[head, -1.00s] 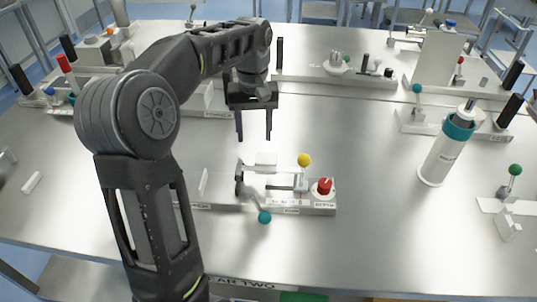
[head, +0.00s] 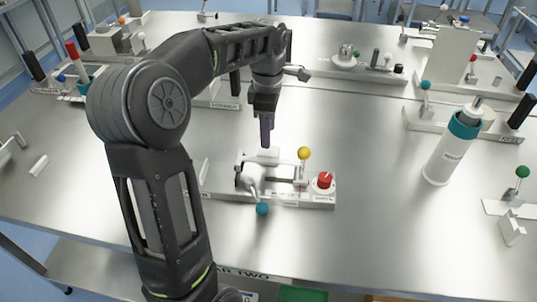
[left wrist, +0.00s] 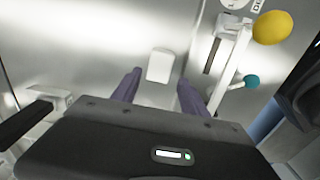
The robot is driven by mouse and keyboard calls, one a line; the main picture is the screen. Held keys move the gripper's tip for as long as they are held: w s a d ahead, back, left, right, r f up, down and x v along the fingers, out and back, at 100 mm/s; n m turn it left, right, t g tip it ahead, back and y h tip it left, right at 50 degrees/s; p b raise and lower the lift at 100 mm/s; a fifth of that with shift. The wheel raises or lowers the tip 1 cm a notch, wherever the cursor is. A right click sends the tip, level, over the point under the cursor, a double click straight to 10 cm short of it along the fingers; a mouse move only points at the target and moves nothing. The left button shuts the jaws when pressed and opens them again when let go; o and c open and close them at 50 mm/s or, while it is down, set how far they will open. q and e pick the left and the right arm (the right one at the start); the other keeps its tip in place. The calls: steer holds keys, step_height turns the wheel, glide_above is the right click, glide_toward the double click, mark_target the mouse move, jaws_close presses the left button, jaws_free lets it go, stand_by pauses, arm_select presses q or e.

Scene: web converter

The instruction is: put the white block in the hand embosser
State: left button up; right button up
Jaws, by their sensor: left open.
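A small white block (head: 268,153) lies just behind the white device (head: 318,201) with a yellow ball, a teal-ball lever and a red knob. The labels are too small to read, so I cannot tell which device is the hand embosser. My left gripper (head: 266,143) is above the block, its fingers pointing down and seen nearly edge-on. In the left wrist view the gripper (left wrist: 154,82) is open, and the white block (left wrist: 160,65) shows beyond and between its fingertips, not gripped. My right gripper is not in view.
A white bottle with a teal collar (head: 447,155) stands to the right. Other lever devices line the back, including one with a teal ball (head: 432,118). A small white bar (head: 38,165) lies at the left.

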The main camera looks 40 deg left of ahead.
mark_target(268, 151)
arm_select(q)
steer(key=shift+f, duration=1.3)
steer(key=shift+f+p, duration=0.75)
steer(key=shift+f, duration=1.9)
jaws_close()
